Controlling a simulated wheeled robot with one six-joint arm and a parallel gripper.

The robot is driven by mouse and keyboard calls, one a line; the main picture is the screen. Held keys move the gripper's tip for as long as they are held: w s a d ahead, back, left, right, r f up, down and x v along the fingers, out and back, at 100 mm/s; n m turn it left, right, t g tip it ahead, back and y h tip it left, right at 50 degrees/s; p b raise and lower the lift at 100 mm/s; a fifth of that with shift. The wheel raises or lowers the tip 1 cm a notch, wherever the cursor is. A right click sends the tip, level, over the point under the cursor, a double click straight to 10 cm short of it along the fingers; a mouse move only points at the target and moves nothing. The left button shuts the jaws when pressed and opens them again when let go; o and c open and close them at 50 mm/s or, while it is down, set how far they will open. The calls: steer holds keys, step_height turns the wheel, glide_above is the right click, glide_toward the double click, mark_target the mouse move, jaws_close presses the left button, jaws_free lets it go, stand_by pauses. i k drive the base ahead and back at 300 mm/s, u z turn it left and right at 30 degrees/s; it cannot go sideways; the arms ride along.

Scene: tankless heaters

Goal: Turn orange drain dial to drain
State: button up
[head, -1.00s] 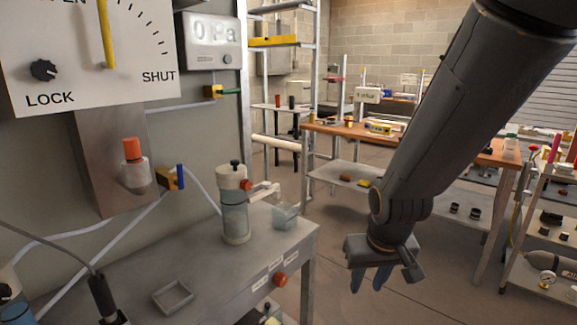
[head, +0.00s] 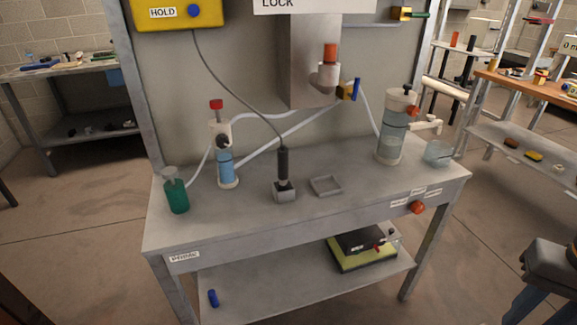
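An orange-red dial (head: 417,207) sits on the front edge of the grey bench (head: 250,238), toward its right end. Small white labels (head: 418,192) stand around it; their words are too small to read, and I cannot tell which one the dial points to. My gripper (head: 527,314) is at the lower right corner of the head view, partly cut off by the frame. Its blue fingers point down and look apart, with nothing seen between them. It is to the right of the dial and the bench, clear of both.
A clear cylinder with an orange knob (head: 396,135), a small clear cup (head: 438,153), a blue-filled column (head: 225,155), a green bottle (head: 176,190), a black-handled tool (head: 284,175) and a square tray (head: 326,186) stand on the bench. The floor before the right shelves is open.

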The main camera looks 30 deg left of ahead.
mark_target(417, 207)
steer(key=k, duration=0.9)
steer(key=u, duration=0.95)
steer(key=i, duration=1.15)
steer(key=u, duration=0.2)
